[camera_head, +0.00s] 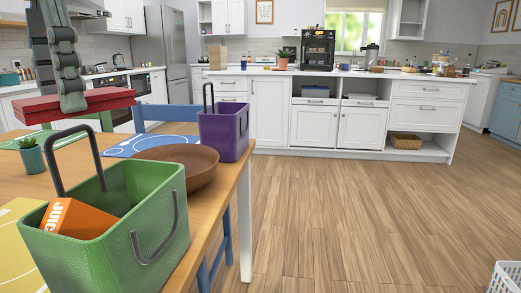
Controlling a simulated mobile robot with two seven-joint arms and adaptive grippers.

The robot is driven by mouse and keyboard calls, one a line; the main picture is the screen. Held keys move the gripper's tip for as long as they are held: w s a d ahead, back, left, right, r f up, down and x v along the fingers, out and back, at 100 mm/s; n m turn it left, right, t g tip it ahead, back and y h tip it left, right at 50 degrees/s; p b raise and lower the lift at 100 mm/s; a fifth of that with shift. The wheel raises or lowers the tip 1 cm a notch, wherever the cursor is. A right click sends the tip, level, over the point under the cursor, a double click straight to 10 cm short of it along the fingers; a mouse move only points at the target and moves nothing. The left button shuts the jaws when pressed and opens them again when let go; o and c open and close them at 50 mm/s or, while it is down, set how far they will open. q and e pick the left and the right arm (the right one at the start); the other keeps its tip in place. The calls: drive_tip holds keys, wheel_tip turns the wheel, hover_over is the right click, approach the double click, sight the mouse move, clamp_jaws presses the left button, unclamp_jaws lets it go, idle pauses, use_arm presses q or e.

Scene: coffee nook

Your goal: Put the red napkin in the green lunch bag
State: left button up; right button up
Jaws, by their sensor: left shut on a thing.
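The red napkin (40,110) is a flat red stack held level above the table, at the left of the head view. My left gripper (73,98) comes down from above and is shut on it. The green lunch bag (112,238) stands on the table in the near left, open at the top with its dark handle raised. An orange juice box (75,218) lies tilted inside it. The napkin is above and behind the bag, apart from it. My right gripper is not in view.
A brown bowl (188,165) and a purple lunch bag (224,135) stand behind the green bag on the wooden table (228,184). A small potted plant (31,158) is at the left. Blue and yellow placemats lie on the table.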

use_arm(q)
drive_tip(key=o, duration=1)
drive_tip(key=shift+o, duration=0.2)
drive_tip(key=shift+r, duration=0.15)
wheel_tip(320, 180, up, 12)
